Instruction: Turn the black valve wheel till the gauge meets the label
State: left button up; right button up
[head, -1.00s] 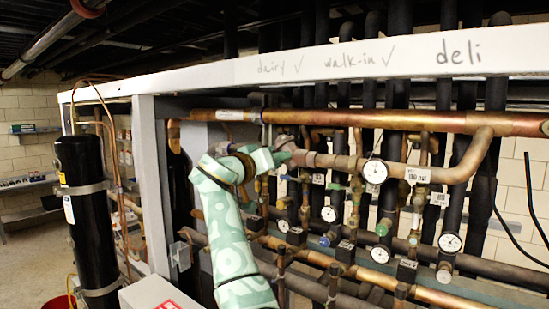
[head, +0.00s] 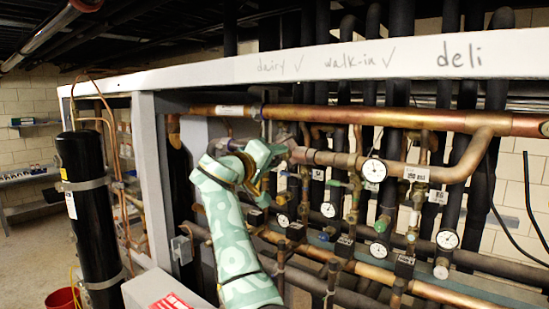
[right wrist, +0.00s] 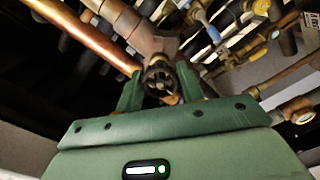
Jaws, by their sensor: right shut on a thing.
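The black valve wheel (right wrist: 158,76) shows dark and spoked in the right wrist view, at the end of a pipe fitting. My right gripper (right wrist: 159,88) has one green finger on each side of it and is shut on it. In the head view my right gripper (head: 273,168) is at the left end of the copper pipes, and the wheel is hidden there. A round white gauge (head: 373,170) sits to the right on the upper pipe, with a white label (head: 416,174) beside it. The needle is too small to read. My left gripper is not in view.
Several more gauges, such as one at the lower right (head: 447,239), and small valves crowd the pipes. A white beam (head: 300,65) crosses above, and a grey post (head: 150,180) stands left of my arm. A black cylinder (head: 88,215) stands further left.

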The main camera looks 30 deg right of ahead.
jog(key=shift+r, duration=0.2)
jog(key=o, duration=1)
jog(key=shift+w+a+f, duration=0.1)
jog(key=shift+a, duration=0.05)
jog(key=b+v, duration=0.6)
jog(key=v, duration=1)
jog(key=shift+a+b, duration=0.15)
jog(key=shift+b, duration=0.15)
jog(key=shift+f, duration=0.15)
